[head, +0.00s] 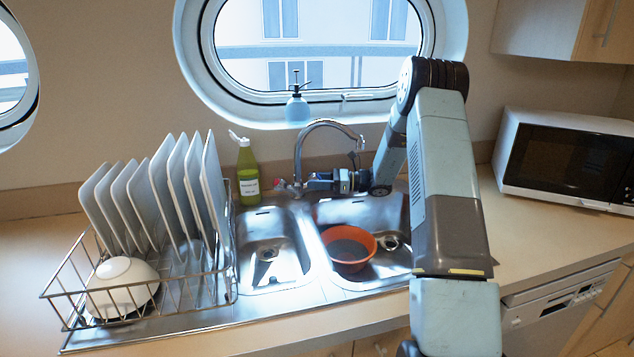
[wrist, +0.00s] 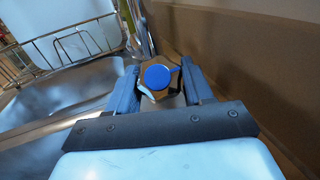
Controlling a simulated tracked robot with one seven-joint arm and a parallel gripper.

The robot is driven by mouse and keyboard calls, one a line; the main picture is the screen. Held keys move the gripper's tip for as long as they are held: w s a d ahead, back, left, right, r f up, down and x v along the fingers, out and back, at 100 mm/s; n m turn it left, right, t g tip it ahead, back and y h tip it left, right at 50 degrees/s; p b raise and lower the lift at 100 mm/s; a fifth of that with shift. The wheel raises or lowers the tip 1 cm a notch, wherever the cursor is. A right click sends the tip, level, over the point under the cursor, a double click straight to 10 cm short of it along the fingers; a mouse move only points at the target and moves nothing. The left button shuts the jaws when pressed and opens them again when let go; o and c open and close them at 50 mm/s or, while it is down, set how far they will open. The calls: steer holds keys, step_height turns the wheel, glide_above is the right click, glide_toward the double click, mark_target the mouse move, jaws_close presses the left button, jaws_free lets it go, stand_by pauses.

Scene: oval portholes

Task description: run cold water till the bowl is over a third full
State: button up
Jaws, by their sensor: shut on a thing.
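The orange bowl (head: 370,240) sits in the right basin of the steel sink (head: 318,262). Its inside shows a flat grey surface; I cannot tell how deep any water is. The curved tap (head: 318,124) stands behind the sink, its spout reaching over the right basin. No clear stream shows below it. My gripper (head: 308,181) is low at the right of the tap's base. In the wrist view my gripper (wrist: 158,90) is shut on a metal tap knob with a blue cap (wrist: 157,77), one finger on each side. A reddish-tipped knob (head: 281,185) is on the tap's left.
A dish rack (head: 150,310) with several plates and a white bowl (head: 122,280) stands left of the sink. A green bottle (head: 247,172) is behind the left basin, and a spray bottle (head: 297,108) is at the window. A microwave (head: 565,158) stands at the right.

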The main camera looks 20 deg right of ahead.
steer(key=shift+d+n+g, duration=0.1)
steer(key=shift+n+g, duration=0.3)
steer(key=shift+n, duration=0.3)
steer(key=o, duration=1)
steer(key=shift+c, duration=0.2)
steer(key=v, duration=1.3)
steer(key=shift+d+f, duration=0.25)
steer(key=shift+d, duration=0.1)
